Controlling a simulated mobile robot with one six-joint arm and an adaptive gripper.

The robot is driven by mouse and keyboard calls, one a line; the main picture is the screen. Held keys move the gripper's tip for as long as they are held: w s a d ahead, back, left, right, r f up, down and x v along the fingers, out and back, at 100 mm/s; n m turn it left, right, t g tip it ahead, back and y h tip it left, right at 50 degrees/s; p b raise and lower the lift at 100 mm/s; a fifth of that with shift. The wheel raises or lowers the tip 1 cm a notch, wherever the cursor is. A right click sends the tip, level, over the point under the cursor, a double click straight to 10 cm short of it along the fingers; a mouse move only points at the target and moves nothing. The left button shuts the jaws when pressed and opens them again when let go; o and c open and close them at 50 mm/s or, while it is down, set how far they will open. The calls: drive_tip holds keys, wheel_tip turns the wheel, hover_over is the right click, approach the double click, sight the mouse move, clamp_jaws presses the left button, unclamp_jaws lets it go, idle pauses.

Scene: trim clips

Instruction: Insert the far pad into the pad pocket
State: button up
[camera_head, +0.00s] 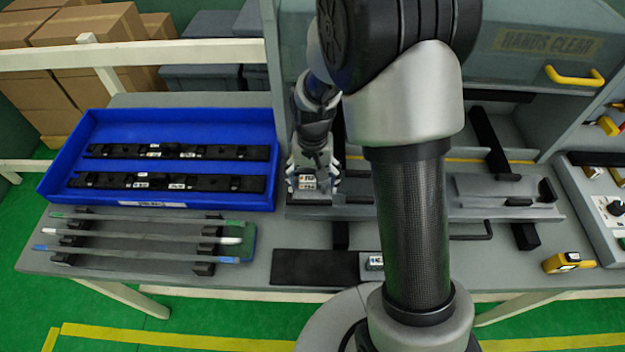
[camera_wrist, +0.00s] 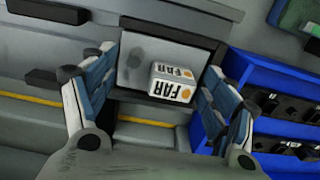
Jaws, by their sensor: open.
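The far pad is a small white block marked FAR with an orange dot (camera_wrist: 173,84). It lies between the spread fingers of my gripper (camera_wrist: 142,76) in the wrist view, nearer the right finger, with a gap on each side. The pad sits skewed over the edge of a grey square recess with dark borders (camera_wrist: 137,55), which looks like the pad pocket. I cannot tell whether it is seated. In the head view my gripper (camera_head: 313,182) is low at the fixture's left end, around the pad (camera_head: 307,183); my arm hides part of the fixture.
A blue tray (camera_head: 160,203) with two black strips stands left. Green, white and blue rods (camera_head: 145,238) lie on supports before it. A dark mat (camera_head: 305,268) with another small labelled block (camera_head: 375,262) lies in front. A guard (camera_head: 545,42) with a yellow handle rises behind.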

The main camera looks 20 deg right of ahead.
sight(313, 179)
wheel_tip(313, 179, up, 12)
drive_tip(key=p, duration=0.3)
drive_tip(key=s+r+n+t, duration=0.2)
drive_tip(key=s+r, duration=0.8)
drive_tip(key=r, duration=0.2)
drive_tip(key=s+r+n+t, duration=0.1)
drive_tip(key=s+r+t, duration=0.1)
drive_tip(key=s, duration=0.9)
drive_tip(key=shift+s+r+n+t, duration=0.25)
drive_tip(key=shift+r+n+t, duration=0.05)
drive_tip(key=shift+r, duration=0.05)
wheel_tip(313, 179, down, 3)
drive_tip(key=b, duration=0.3)
drive_tip(key=shift+f+b, duration=0.2)
drive_tip(key=shift+b, duration=0.2)
